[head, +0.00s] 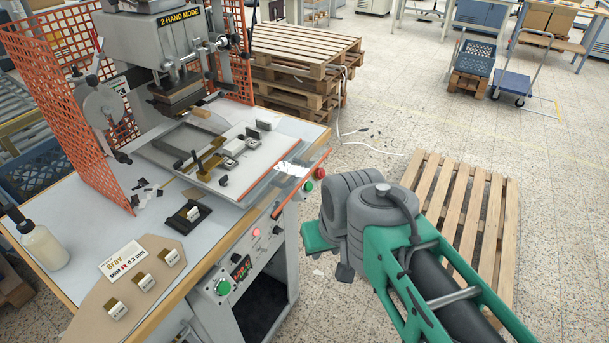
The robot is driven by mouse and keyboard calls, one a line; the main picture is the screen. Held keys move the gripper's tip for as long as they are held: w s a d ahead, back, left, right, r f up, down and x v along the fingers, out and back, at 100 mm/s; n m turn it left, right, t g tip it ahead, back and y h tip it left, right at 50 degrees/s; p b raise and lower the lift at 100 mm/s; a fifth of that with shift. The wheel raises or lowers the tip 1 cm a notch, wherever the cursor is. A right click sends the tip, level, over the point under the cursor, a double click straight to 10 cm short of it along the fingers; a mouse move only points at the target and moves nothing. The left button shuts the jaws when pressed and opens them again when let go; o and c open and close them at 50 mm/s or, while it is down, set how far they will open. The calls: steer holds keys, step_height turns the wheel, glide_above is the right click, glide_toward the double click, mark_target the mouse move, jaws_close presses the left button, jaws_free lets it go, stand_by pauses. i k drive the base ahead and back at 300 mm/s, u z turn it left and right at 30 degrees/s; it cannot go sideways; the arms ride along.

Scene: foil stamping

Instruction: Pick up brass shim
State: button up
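Several small tagged pieces with brass-coloured tops lie on a tan board (160,300) at the front left of the bench: an upper one (171,257), a middle one (145,282) and a lower one (116,309). The board's label (125,262) seems to read "SHIM" and "0.3 mm". A similar small piece (193,213) sits in a black holder (188,219) behind them. I cannot tell which is the brass shim. My green and grey arm is at the right, beyond the bench edge and apart from these pieces. My gripper's fingers do not show.
The stamping press (160,45) stands at the back of the bench, with its flat bed (225,170) in front. A bottle (42,245) stands at the left. An orange mesh guard (60,90) flanks the press. A wooden pallet (460,200) lies on the floor at the right.

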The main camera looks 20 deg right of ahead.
mark_target(171, 258)
steer(key=u, duration=2)
steer(key=i, duration=0.55)
steer(key=u, duration=1)
